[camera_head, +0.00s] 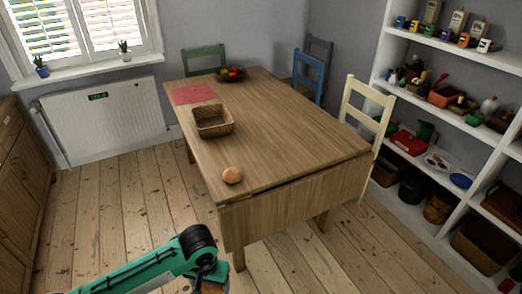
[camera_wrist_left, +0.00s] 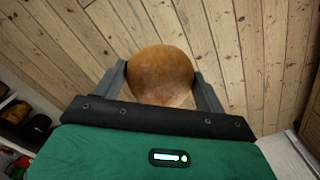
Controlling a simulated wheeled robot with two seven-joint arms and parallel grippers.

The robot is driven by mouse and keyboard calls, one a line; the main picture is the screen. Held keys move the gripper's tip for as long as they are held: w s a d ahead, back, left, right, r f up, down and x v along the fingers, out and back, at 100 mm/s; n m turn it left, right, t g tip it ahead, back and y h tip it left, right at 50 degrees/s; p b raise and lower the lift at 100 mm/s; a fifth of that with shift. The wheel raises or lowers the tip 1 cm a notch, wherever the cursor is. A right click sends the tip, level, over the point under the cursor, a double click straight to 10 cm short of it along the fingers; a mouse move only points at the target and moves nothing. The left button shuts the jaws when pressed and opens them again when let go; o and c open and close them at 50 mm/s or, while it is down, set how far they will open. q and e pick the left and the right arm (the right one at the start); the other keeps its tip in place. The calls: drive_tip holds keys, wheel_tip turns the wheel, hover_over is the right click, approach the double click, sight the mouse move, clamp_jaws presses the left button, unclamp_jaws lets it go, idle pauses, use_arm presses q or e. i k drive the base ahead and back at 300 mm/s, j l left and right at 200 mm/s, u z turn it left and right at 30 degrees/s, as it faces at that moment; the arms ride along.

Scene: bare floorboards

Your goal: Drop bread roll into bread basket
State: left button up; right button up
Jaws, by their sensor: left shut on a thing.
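My left gripper (camera_wrist_left: 162,85) is shut on a round brown bread roll (camera_wrist_left: 160,74), with one finger on each side of it and floorboards behind. In the head view my left arm comes in at the lower left, and the left gripper (camera_head: 214,284) is at the bottom edge, partly cut off, in front of the table and apart from it. The bread basket (camera_head: 213,129), a brown woven rectangular one, stands on the table near its left edge. My right gripper is not in view.
The wooden table (camera_head: 285,130) has a wide clear top. A red mat (camera_head: 194,94) and a dark bowl of fruit (camera_head: 231,74) lie beyond the basket. Green, blue and cream chairs stand around it. Full shelves are at the right, a cabinet at the left.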

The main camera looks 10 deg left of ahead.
sight(212, 121)
drive_tip(key=i+j+z, duration=0.1)
drive_tip(key=z, duration=0.25)
drive_tip(key=j+z, duration=0.4)
drive_tip(key=i+j+z, duration=0.1)
drive_tip(key=j+z, duration=0.25)
drive_tip(key=i+j, duration=0.1)
drive_tip(key=j, duration=1.95)
drive_tip(key=i, duration=0.05)
